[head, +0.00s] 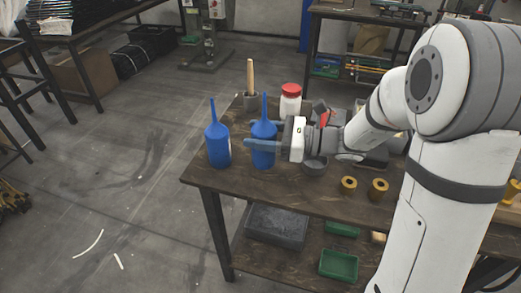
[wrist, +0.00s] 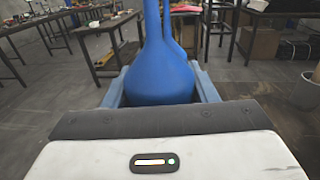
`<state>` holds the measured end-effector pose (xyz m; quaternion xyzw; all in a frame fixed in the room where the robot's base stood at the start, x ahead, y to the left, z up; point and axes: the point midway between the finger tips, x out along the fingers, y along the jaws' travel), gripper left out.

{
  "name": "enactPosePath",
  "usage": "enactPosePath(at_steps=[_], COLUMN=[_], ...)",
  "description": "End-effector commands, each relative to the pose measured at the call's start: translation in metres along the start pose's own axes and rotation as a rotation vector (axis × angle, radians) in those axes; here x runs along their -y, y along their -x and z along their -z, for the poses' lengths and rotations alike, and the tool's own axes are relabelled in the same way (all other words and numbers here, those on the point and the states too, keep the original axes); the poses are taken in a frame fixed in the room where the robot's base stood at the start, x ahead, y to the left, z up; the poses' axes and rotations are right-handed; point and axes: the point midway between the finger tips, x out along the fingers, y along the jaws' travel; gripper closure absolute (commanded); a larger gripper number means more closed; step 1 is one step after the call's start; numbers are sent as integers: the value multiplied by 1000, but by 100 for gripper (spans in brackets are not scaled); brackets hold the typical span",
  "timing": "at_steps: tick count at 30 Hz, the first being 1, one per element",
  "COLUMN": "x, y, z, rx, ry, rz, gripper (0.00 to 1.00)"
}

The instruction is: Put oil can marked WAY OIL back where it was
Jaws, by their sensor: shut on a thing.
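Two blue oil cans with long spouts stand at the left end of the dark wooden table (head: 290,190). My gripper (head: 262,145) reaches in from the right and is shut on the right-hand blue oil can (head: 264,157). This can is upright, at or just above the tabletop; I cannot tell whether it touches. In the wrist view the held oil can (wrist: 160,70) is between my two blue fingers. The other blue oil can (head: 218,147) stands upright to the left, near the table's left edge. No marking is readable on either can, so I cannot tell which is WAY OIL.
A jar with a red lid (head: 290,102) and a wooden-handled tool (head: 250,78) are behind the held can. A dark round cup (head: 315,167) and two brass bushings (head: 349,185) are to the right. The table's front left corner is bare. Bins sit on the lower shelf.

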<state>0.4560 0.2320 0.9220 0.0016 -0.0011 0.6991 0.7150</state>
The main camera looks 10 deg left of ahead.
Motion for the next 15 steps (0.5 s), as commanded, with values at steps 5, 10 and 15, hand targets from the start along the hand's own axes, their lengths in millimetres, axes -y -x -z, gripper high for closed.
enactPosePath(at_steps=[5,10,15], x=[-2,-2,-3], y=[-2,-3,-3], z=[21,38,39], rx=[0,-1,-4], ry=[-3,0,-2], rz=[-7,-9,-10], gripper=[77,77,47])
